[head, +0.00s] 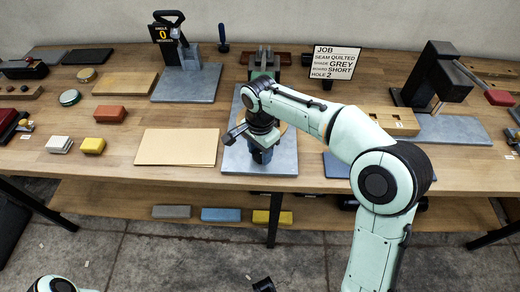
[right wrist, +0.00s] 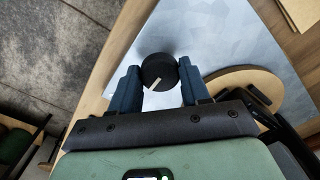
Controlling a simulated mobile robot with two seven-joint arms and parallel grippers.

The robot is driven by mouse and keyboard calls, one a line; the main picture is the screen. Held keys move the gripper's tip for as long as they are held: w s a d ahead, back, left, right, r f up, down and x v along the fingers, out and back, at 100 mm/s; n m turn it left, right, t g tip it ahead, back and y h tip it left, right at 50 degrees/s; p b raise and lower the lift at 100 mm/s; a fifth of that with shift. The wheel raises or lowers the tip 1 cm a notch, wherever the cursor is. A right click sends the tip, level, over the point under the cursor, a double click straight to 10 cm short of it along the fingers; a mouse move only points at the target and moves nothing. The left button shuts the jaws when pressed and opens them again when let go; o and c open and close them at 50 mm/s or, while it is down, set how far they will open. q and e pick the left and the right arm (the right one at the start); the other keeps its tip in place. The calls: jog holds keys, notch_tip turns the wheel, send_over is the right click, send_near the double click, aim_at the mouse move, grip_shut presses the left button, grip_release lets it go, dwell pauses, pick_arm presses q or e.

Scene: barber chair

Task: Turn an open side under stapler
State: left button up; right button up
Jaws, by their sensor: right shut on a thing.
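My right gripper (head: 262,153) reaches down over a grey metal plate (head: 285,163) at the middle of the bench. In the right wrist view its two blue fingers (right wrist: 158,85) are shut on a round black knob (right wrist: 158,66) with a white mark line. The knob stands at the grey plate (right wrist: 205,35), and a round wooden disc (right wrist: 245,90) lies beside it, partly hidden. My arm covers much of this fixture in the head view. A black upright press with a red-tipped lever (head: 435,75) stands at the right; I cannot tell which device is the stapler. My left gripper is out of view.
A job sign (head: 334,62) reads seam quilted, shade grey, board short, hole 2. An angle sign reading 0 (head: 162,33) stands by a device on a grey plate (head: 187,84). A tan board (head: 178,147) lies left of my gripper. Several small blocks lie farther left.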

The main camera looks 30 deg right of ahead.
jog(key=n+p, duration=0.2)
jog(key=n, duration=0.1)
jog(key=shift+r, duration=0.1)
jog(key=n+p, duration=0.2)
jog(key=n, duration=0.3)
jog(key=n+p, duration=0.1)
jog(key=n, duration=0.4)
jog(key=shift+p, duration=0.4)
jog(key=n+p, duration=0.1)
jog(key=n, duration=0.4)
jog(key=n+p, duration=0.1)
jog(key=n, duration=0.3)
jog(key=shift+p, duration=0.35)
jog(key=n+p, duration=0.1)
jog(key=n, duration=0.4)
jog(key=n+p, duration=0.1)
jog(key=n, duration=0.3)
jog(key=shift+p, duration=0.4)
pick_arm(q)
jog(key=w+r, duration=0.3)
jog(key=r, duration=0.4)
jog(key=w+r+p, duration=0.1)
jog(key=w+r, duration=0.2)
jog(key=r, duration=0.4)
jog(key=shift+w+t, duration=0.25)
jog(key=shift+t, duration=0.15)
pick_arm(e)
jog(key=shift+w+n, duration=0.1)
jog(key=shift+n, duration=2.1)
